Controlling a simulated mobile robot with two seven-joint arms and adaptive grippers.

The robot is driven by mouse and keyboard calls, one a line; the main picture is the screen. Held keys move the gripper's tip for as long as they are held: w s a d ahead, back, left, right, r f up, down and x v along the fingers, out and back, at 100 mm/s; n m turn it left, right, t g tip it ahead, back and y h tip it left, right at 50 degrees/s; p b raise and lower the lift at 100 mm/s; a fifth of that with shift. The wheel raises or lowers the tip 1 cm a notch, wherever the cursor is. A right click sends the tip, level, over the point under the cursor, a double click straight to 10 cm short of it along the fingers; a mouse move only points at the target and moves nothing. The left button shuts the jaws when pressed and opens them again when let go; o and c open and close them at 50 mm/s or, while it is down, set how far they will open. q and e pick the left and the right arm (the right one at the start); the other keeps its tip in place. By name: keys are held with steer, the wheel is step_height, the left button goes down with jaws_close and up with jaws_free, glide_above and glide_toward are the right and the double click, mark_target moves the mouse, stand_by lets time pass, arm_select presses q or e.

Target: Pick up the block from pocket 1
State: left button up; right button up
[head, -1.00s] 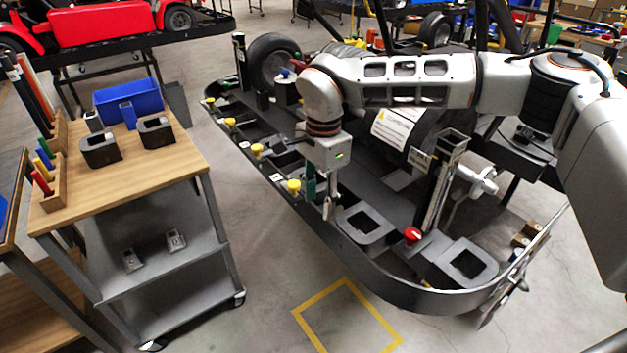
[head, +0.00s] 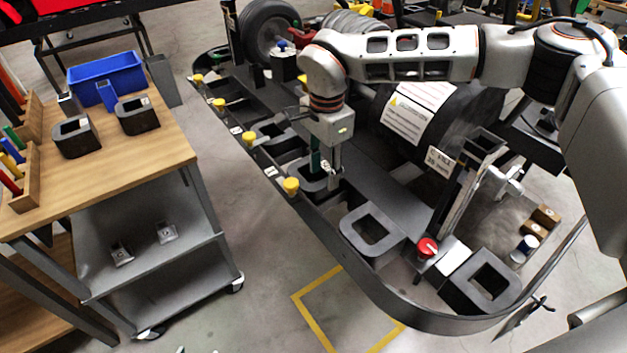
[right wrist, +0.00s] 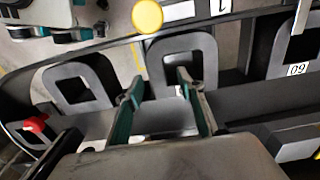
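A dark block with a square hole (head: 312,184) sits in a pocket along the kart stand's near edge, beside a yellow knob (head: 291,187). In the right wrist view this block (right wrist: 207,62) lies just beyond the fingers, near the yellow knob (right wrist: 147,16) and a label reading 1 (right wrist: 220,8). My right gripper (head: 325,172) points down over the block and partly hides it. In the right wrist view its two green-padded fingers (right wrist: 160,84) are apart, with the block's near side around their tips; contact cannot be told. My left gripper is not in view.
Similar holed blocks (head: 371,230) and (head: 481,281) sit toward the stand's near end, with a red knob (head: 427,247) between them. An upright post (head: 462,190) rises behind. A wooden cart (head: 110,185) with a blue bin (head: 106,78) stands left across free floor.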

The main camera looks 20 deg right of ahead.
mark_target(324, 182)
steer(key=f, duration=0.3)
steer(key=shift+s+f, duration=0.3)
steer(key=shift+f, duration=0.1)
steer(key=shift+w+f, duration=0.1)
steer(key=shift+f, duration=0.25)
jaws_close()
steer(key=shift+r, duration=0.2)
